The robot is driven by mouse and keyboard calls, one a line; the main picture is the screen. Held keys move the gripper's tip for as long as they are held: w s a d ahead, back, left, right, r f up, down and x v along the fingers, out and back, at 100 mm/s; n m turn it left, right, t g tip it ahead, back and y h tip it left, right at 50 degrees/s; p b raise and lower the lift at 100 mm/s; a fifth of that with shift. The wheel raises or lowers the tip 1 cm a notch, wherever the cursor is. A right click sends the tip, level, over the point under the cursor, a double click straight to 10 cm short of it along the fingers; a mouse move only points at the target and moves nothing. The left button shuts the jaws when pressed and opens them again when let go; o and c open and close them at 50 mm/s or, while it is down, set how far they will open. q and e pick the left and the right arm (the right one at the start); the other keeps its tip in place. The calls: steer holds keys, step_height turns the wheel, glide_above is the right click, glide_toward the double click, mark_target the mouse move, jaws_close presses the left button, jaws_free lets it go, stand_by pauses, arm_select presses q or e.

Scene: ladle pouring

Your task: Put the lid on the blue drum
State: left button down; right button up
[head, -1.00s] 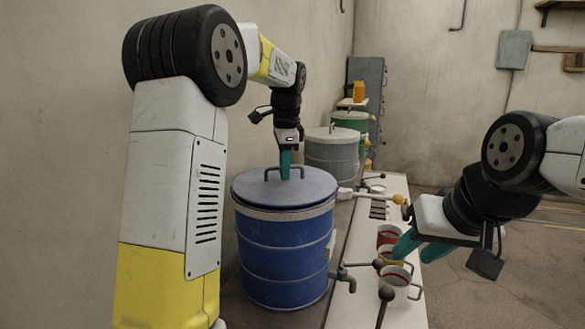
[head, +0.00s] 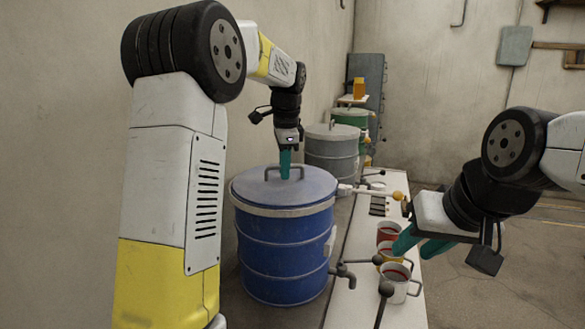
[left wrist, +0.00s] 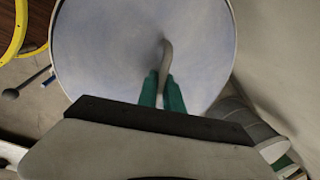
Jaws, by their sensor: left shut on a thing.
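The blue drum (head: 283,255) stands at the left of the white bench. Its blue-grey lid (head: 260,190) lies over the drum's top, inside the pale rim, and looks level. My left gripper (head: 285,172) is shut on the lid's handle from above. In the left wrist view the lid (left wrist: 110,50) fills the middle, and the green fingertips (left wrist: 161,88) are at the curved handle (left wrist: 166,58). Whether the lid touches the rim all round is hidden. My right gripper (head: 418,245) is over the bench by the mugs, its two green fingers apart, with nothing seen between them.
A grey drum (head: 330,150) and a green drum (head: 350,118) stand behind the blue one. Several mugs, including a white one (head: 397,282), sit on the bench (head: 355,300). A wall is close on the left.

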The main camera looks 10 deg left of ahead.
arm_select(q)
steer(key=c, duration=1.4)
jaws_free()
step_height(320, 180, up, 7)
steer(key=s, duration=0.1)
steer(key=s+a+n+t+h, duration=0.25)
steer(key=s+n, duration=0.35)
steer(key=s, duration=0.8)
steer(key=s+f+n+t, duration=0.1)
steer(key=s+f+n, duration=0.2)
steer(key=s, duration=0.4)
steer(key=s+f+n, duration=0.4)
steer(key=s+f, duration=0.1)
steer(key=s, duration=0.3)
steer(key=shift+d+f+n+t, duration=0.15)
steer(key=shift+d+n+t, duration=0.15)
steer(key=shift+d+t, duration=0.1)
